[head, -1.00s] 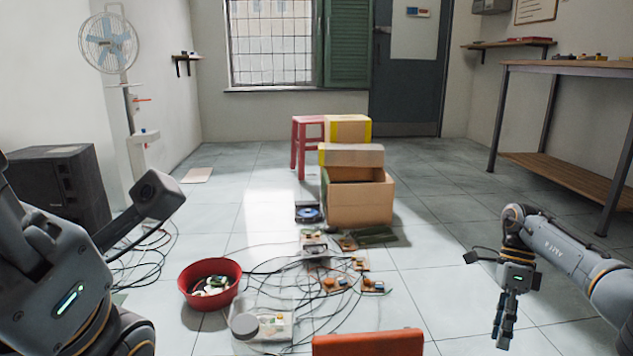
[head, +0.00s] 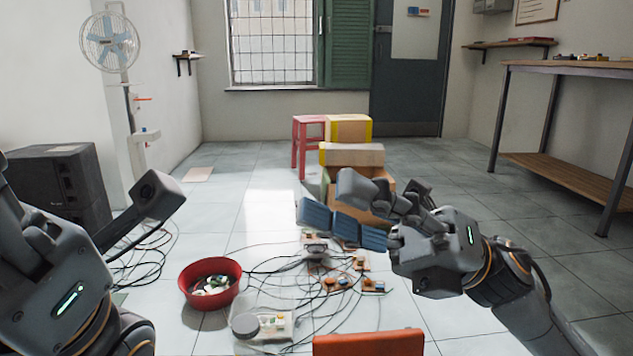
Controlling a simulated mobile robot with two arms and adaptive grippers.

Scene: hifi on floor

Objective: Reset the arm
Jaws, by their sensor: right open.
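My right gripper (head: 332,203) is open and empty in the middle right of the head view. Its grey-blue fingers point left, with one finger above the other. It is in front of the cardboard boxes and hides much of the lower open carton (head: 388,184). My right forearm comes in from the lower right. My left arm stands at the left edge, with its wrist camera on a bracket toward the middle. The left fingers do not show.
A red bowl (head: 186,284) of small parts, a clear container (head: 246,326), cables and circuit boards (head: 340,283) lie on the floor. A red stool (head: 300,140), black speaker (head: 60,190), fan (head: 108,42) and wooden workbench (head: 565,68) stand around. Right-hand floor is mostly clear.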

